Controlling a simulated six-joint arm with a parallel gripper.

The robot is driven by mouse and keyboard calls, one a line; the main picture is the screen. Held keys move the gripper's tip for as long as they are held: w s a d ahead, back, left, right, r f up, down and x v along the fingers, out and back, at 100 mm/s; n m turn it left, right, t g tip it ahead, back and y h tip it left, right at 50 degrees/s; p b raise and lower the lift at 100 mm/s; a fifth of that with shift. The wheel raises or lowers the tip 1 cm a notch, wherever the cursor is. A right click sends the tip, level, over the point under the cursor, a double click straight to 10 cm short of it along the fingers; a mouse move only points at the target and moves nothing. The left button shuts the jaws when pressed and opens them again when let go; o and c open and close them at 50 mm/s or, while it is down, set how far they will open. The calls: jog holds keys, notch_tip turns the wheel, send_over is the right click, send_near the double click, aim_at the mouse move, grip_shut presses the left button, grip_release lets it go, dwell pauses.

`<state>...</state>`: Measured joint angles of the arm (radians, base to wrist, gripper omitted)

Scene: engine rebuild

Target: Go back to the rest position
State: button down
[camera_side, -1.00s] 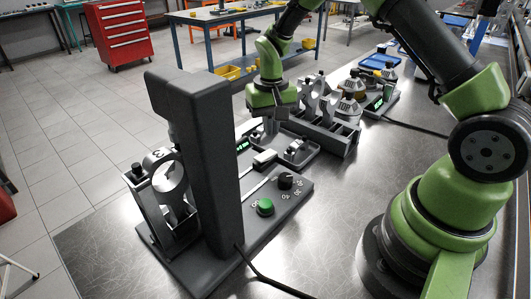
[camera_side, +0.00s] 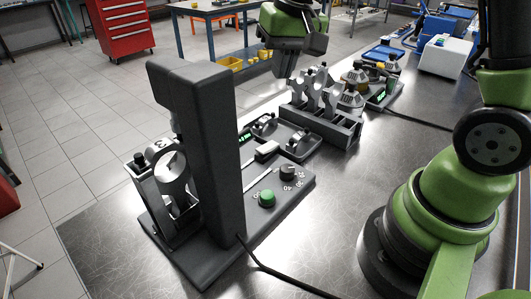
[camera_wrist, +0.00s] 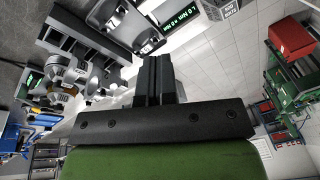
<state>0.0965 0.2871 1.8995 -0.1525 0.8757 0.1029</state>
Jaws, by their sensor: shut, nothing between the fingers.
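My gripper (camera_side: 284,66) is raised at the top of the side view, above and behind the rack of metal parts. Its fingers (camera_wrist: 155,80) are together in the wrist view, with nothing between them. The upper part of my arm runs out of the side picture at the top. The press-like station (camera_side: 203,165) stands at the left front of the bench. It has a green button (camera_side: 267,198), a black dial (camera_side: 288,173) and a metal rod part marked 3 (camera_side: 168,175).
A slotted rack (camera_side: 325,125) holds several grey metal parts. Behind it is a second station (camera_side: 372,88) with a green display. A black cable (camera_side: 285,285) crosses the bench (camera_side: 320,215). A red cabinet (camera_side: 120,28) stands on the floor behind.

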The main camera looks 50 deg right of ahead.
jog(key=s+a+r+t, duration=0.2)
jog(key=s+r, duration=0.2)
jog(key=s, duration=0.4)
jog(key=s+a+r+n+t+y, duration=0.1)
jog(key=s+a+r+t, duration=0.1)
jog(key=s, duration=0.6)
notch_tip(320, 180, up, 2)
jog(key=shift+s+a+t+y, duration=0.3)
jog(key=shift+a+t, duration=0.1)
jog(key=shift+a, duration=0.05)
